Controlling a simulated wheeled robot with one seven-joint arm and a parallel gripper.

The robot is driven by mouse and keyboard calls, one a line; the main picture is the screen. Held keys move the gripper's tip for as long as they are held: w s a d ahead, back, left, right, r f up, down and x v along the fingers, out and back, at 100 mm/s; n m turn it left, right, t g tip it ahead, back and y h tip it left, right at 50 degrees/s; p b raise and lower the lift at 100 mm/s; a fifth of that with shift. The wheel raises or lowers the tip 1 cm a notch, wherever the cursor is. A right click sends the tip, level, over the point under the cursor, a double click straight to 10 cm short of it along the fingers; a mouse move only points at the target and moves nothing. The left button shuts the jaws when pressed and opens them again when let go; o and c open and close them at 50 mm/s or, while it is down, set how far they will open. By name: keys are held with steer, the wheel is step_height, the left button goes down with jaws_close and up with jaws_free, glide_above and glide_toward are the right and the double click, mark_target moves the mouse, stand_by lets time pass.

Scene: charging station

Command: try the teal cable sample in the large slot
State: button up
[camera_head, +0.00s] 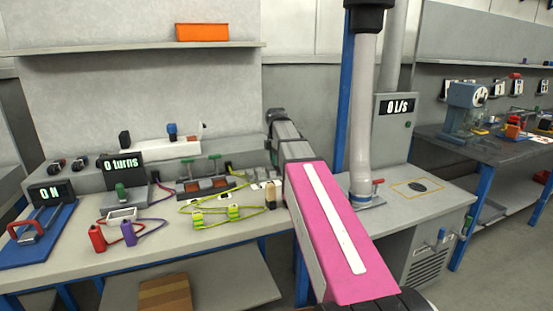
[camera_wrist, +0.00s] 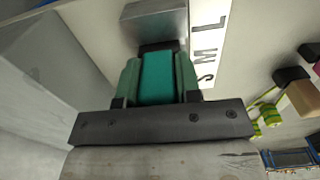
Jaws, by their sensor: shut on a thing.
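In the wrist view, my gripper (camera_wrist: 157,92) is shut on the teal cable sample (camera_wrist: 157,78), a teal block between its two green-sided fingers. A dark part (camera_wrist: 160,46) and a grey metal block (camera_wrist: 155,20) show just beyond the sample; I cannot tell whether they touch it. A white strip (camera_wrist: 213,45) marked S, M and L runs to the right of the fingers, with L farthest away. The slots themselves are not clearly visible. In the head view, my pink arm hides the gripper and the sample.
On the bench (camera_head: 70,273), yellow-green cables (camera_head: 215,216), a tan block (camera_head: 270,195) and red and purple handles lie left of my arm. The tan block also shows in the wrist view (camera_wrist: 303,97). A grey vertical pipe (camera_head: 363,110) and a cabinet stand right.

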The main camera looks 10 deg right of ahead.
steer(key=shift+f, duration=0.45)
steer(key=o, duration=1)
steer(key=shift+r, duration=0.1)
step_height(320, 180, up, 10)
steer(key=shift+r, duration=0.25)
